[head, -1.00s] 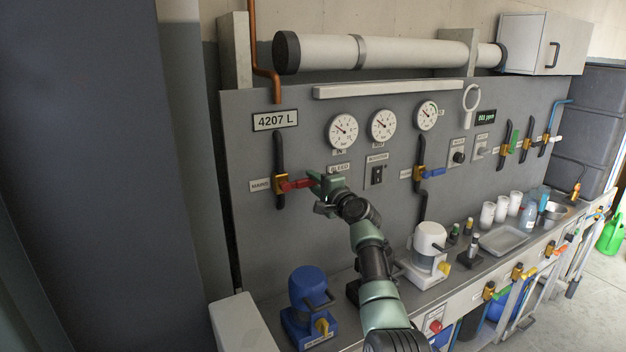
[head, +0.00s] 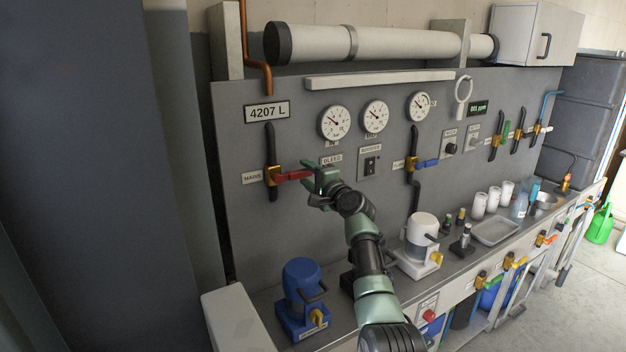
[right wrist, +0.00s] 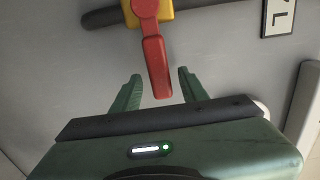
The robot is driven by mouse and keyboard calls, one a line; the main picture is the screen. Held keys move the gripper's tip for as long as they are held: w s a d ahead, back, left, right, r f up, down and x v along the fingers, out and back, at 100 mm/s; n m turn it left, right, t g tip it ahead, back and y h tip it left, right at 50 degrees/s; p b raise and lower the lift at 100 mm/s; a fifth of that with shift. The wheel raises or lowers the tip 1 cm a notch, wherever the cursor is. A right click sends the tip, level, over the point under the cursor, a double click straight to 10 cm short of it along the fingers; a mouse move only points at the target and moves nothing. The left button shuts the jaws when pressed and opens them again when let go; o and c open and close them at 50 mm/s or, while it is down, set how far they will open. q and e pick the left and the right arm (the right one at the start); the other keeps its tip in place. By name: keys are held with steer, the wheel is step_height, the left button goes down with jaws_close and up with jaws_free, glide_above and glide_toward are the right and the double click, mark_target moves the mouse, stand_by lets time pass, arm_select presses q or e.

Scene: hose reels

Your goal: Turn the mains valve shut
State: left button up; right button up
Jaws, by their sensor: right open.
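The mains valve has a brass body (head: 271,176) on a dark vertical pipe, beside the MAINS label (head: 251,177). Its red lever (head: 292,175) sticks out sideways to the right, across the pipe. My right gripper (head: 311,180) is at the lever's free end, with its jaws open. In the right wrist view, the red lever (right wrist: 155,65) reaches down between the two green fingertips (right wrist: 157,88), with a gap on each side. The brass body (right wrist: 148,12) is at the top edge. My left gripper is not in view.
Gauges (head: 334,123) and a BLEED label (head: 331,160) are on the panel above and right of my gripper. A blue-handled valve (head: 425,163) is farther right.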

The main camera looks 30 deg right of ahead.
steer(key=s, duration=0.7)
steer(key=shift+a+b, duration=0.2)
steer(key=shift+b, duration=0.25)
